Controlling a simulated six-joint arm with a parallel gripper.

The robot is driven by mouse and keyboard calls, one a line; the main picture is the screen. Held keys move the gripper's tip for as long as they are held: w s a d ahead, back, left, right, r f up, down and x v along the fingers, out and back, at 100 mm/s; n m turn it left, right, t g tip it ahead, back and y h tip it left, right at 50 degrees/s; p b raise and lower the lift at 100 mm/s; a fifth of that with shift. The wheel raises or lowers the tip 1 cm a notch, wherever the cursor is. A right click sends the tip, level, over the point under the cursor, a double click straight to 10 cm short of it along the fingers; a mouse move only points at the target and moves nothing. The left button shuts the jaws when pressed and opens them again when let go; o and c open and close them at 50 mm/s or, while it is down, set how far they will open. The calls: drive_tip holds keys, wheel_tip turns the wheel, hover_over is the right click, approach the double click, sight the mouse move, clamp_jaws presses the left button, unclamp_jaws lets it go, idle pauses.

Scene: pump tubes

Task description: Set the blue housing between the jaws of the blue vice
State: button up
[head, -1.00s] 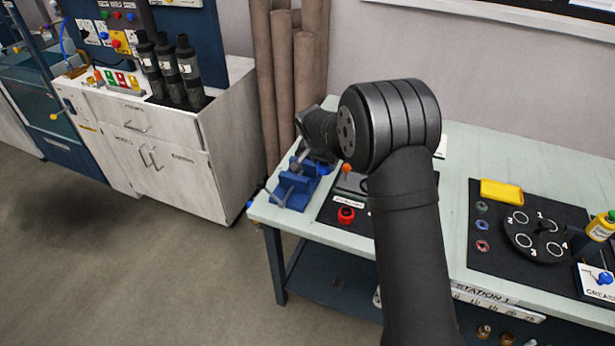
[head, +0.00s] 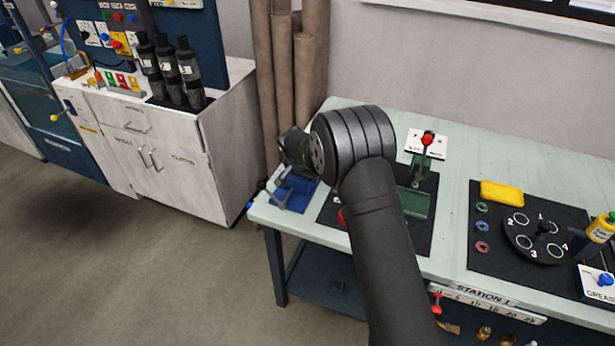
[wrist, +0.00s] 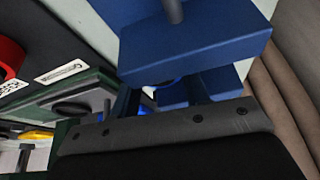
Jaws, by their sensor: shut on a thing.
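The blue vice (head: 291,192) stands at the left end of the workbench, partly hidden by my arm in the head view. Its blue jaw blocks and grey screw fill the upper middle of the wrist view (wrist: 195,48). My gripper (wrist: 160,100) is shut and lies close by the vice, above it in the head view (head: 296,160). A small part of the blue housing (wrist: 165,85) shows between my fingers, with a white spot beside it. Most of the housing is hidden by the vice block and my gripper. I cannot tell whether it touches the jaws.
A dark mat with a green fixture (head: 415,200) and a red-handled lever (head: 427,140) lies right of the vice. A red part (wrist: 10,58) sits on the mat. Brown rolls (head: 290,75) stand behind the bench's left end. A numbered turntable (head: 535,235) is farther right.

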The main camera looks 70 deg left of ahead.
drive_tip(key=o, duration=1)
drive_tip(key=shift+f, duration=0.1)
drive_tip(key=v, duration=1.2)
drive_tip(key=x, duration=1.1)
drive_tip(key=shift+w+f, duration=0.1)
drive_tip(key=shift+f, duration=0.05)
drive_tip(key=shift+w+a, duration=0.1)
drive_tip(key=shift+a, duration=0.05)
drive_tip(key=shift+r, duration=1.8)
drive_tip(key=shift+f, duration=0.1)
